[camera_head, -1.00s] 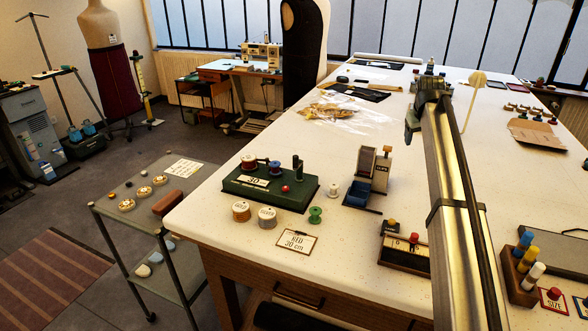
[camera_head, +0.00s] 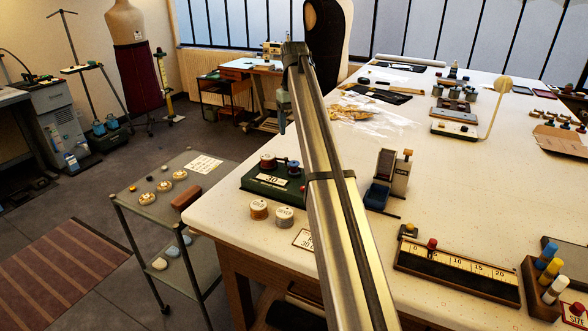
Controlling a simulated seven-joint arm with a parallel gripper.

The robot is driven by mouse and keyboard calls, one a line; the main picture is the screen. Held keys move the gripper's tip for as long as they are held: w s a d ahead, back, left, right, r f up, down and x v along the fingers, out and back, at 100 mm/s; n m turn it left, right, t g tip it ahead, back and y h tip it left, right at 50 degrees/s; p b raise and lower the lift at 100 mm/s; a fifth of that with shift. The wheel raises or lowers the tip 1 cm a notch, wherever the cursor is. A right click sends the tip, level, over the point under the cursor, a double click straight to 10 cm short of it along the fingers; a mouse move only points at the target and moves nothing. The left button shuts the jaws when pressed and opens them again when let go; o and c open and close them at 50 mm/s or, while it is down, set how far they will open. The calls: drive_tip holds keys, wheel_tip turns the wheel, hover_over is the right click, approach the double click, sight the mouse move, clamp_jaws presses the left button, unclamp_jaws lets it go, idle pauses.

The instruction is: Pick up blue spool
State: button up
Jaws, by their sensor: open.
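The blue spool (camera_head: 293,167) sits on the green stand (camera_head: 262,183) near the table's left edge, to the right of a red spool (camera_head: 268,161). It is small in this view, and my arm passes close to its right, hiding the stand's right end. My gripper (camera_head: 282,124) is at the far end of my arm, pointing down, and appears above and beyond the stand. It is open, with nothing seen between its fingers; the fingers are small and seen edge-on.
Two round labelled reels (camera_head: 259,209) stand in front of the green stand. A grey and blue device (camera_head: 389,178) stands right of my arm. A wooden ruler strip (camera_head: 457,273) lies at the front. A grey trolley (camera_head: 150,192) stands left of the table (camera_head: 430,215).

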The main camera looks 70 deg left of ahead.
hover_over(294, 163)
wheel_tip(294, 163, down, 8)
drive_tip(key=shift+r, duration=0.2)
drive_tip(key=shift+a+f, duration=0.1)
drive_tip(key=shift+f, duration=2.85)
drive_tip(key=shift+c, duration=0.2)
drive_tip(key=c, duration=1.2)
drive_tip(key=shift+o, duration=0.2)
drive_tip(key=shift+r, duration=0.15)
